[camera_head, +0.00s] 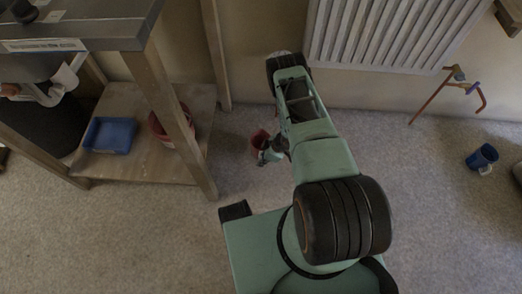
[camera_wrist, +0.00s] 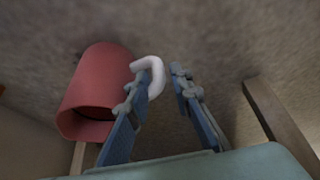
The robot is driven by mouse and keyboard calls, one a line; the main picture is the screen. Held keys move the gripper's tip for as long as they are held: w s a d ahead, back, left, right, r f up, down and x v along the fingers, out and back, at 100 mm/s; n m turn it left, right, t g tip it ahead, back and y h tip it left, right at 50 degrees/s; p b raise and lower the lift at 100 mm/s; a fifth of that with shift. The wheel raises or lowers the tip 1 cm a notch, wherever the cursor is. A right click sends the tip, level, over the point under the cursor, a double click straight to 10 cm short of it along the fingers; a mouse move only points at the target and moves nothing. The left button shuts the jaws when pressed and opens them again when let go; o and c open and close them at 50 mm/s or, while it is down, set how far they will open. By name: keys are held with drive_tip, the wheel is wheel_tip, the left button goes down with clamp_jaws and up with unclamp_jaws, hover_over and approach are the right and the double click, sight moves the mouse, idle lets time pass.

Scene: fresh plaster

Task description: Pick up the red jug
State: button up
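The red jug (camera_head: 259,139) is near the floor beside my gripper (camera_head: 270,154) in the head view. In the wrist view the red jug (camera_wrist: 98,88) lies at the left, with its open end toward the lower left. Its white handle (camera_wrist: 152,70) curls to the right, with its outer part in the gap between my fingertips. My gripper (camera_wrist: 160,78) is open, one finger overlapping the handle in the picture and the other apart from it on the right. Whether a finger touches the handle is unclear.
A wooden bench (camera_head: 140,172) at the left has a lower shelf with a blue tray (camera_head: 110,135) and a red container (camera_head: 172,124). A radiator (camera_head: 385,35) and copper pipe (camera_head: 432,95) are on the wall. A blue mug (camera_head: 482,156) stands at the right; open floor lies between.

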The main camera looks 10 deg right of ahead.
drive_tip(key=shift+x, duration=1.1)
clamp_jaws()
drive_tip(key=shift+r, duration=0.25)
